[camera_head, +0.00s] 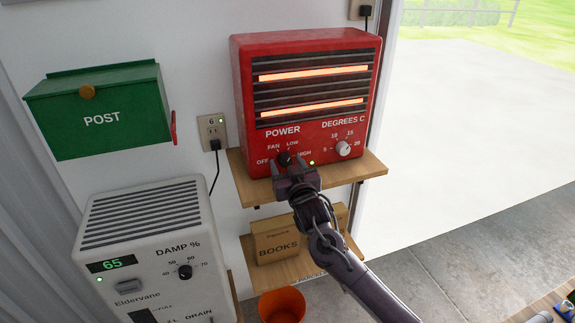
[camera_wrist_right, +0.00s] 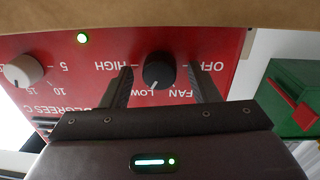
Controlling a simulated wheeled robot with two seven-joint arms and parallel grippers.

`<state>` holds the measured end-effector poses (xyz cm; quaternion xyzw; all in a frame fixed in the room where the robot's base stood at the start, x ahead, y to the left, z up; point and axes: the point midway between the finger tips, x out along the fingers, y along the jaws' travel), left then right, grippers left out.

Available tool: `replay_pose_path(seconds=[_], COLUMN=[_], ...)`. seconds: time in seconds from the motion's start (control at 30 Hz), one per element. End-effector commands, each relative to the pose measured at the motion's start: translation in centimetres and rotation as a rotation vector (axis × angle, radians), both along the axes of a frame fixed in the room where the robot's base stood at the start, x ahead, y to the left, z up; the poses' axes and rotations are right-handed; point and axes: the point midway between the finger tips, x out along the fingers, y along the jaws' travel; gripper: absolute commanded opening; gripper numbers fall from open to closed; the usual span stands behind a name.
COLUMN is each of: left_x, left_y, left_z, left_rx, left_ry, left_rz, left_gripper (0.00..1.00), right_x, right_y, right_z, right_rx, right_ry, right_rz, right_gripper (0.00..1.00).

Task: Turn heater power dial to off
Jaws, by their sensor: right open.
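The red heater (camera_head: 305,95) stands on a wooden shelf, with two glowing orange bars. Its black power dial (camera_head: 284,158) is at the lower left of the front, among the labels OFF, FAN, LOW and HIGH. In the right wrist view, which is upside down, the power dial (camera_wrist_right: 157,72) has a white mark pointing about toward LOW. My right gripper (camera_head: 291,167) is in front of the dial. Its two fingers (camera_wrist_right: 162,72) are open, one on each side of the dial with visible gaps. My left gripper is not in view.
A white degrees knob (camera_head: 342,149) and a green light (camera_head: 312,162) sit right of the power dial. The shelf edge (camera_head: 345,178) runs just below the heater. A green post box (camera_head: 100,120), a white dehumidifier (camera_head: 150,245) and a lower shelf with boxes (camera_head: 277,243) are nearby.

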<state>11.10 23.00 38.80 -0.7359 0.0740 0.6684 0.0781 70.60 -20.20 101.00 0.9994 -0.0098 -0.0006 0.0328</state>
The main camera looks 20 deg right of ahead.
Motion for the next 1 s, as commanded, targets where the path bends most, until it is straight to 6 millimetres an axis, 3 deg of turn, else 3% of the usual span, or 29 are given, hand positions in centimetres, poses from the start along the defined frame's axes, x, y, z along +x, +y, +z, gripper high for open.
replay_pose_path(seconds=[0.13, 0.47, 0.77, 1.0], left_x=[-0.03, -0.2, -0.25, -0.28], left_y=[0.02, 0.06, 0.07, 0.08], left_z=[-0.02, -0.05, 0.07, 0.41], left_rx=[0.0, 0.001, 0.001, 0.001], left_ry=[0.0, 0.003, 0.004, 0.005], left_rz=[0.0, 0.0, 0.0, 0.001], left_gripper=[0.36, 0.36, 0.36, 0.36], right_x=[-0.02, -0.04, -0.03, -0.02], right_y=[0.01, 0.0, -0.03, 0.0], right_z=[0.0, 0.0, 0.0, -0.01], right_rx=[0.0, 0.0, -0.039, -0.177], right_ry=[0.0, 0.0, -0.001, -0.006], right_rz=[0.0, 0.0, 0.0, 0.001], right_gripper=[0.52, 0.1, 0.1, 0.1])
